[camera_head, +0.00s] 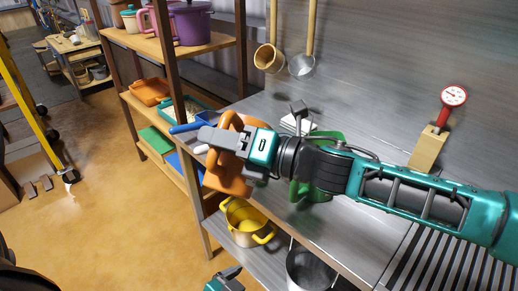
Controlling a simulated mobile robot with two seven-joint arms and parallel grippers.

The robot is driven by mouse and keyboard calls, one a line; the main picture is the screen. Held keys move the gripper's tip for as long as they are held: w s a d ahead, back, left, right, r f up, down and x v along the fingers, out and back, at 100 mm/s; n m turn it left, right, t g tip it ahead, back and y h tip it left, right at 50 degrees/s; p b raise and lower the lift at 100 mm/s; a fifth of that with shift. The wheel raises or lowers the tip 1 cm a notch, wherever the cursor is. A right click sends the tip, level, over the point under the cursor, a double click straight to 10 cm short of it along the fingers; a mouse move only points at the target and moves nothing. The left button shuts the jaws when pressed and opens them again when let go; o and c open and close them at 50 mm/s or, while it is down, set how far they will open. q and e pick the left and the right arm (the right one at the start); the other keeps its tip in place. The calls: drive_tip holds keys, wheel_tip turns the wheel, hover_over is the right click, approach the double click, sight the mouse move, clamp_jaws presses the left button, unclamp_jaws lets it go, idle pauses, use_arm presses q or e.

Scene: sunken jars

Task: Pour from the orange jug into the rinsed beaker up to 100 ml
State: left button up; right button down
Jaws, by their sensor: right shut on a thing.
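My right arm comes in from the right, and my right gripper (222,141) is shut on the orange jug (228,182). The gripper covers the middle of the jug, with orange showing above and below it. The jug is held near the front edge of the metal counter; its opening and contents cannot be made out. Part of my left gripper (226,279) shows at the bottom edge, and its jaw state is unclear. I cannot pick out the rinsed beaker; a green vessel (318,192) stands partly hidden behind my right arm.
A yellow pot (246,222) and a metal bucket (309,270) stand below the counter's edge. A gauge on a wooden block (428,148) stands at the back right. Shelves with a purple pot (190,24) and trays stand at left. The floor at left has free room.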

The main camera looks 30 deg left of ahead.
drive_tip(key=shift+w+r, duration=0.15)
drive_tip(key=shift+r, duration=0.35)
idle(0.5)
drive_tip(key=shift+a+m, duration=0.1)
drive_tip(key=shift+m, duration=0.2)
idle(0.9)
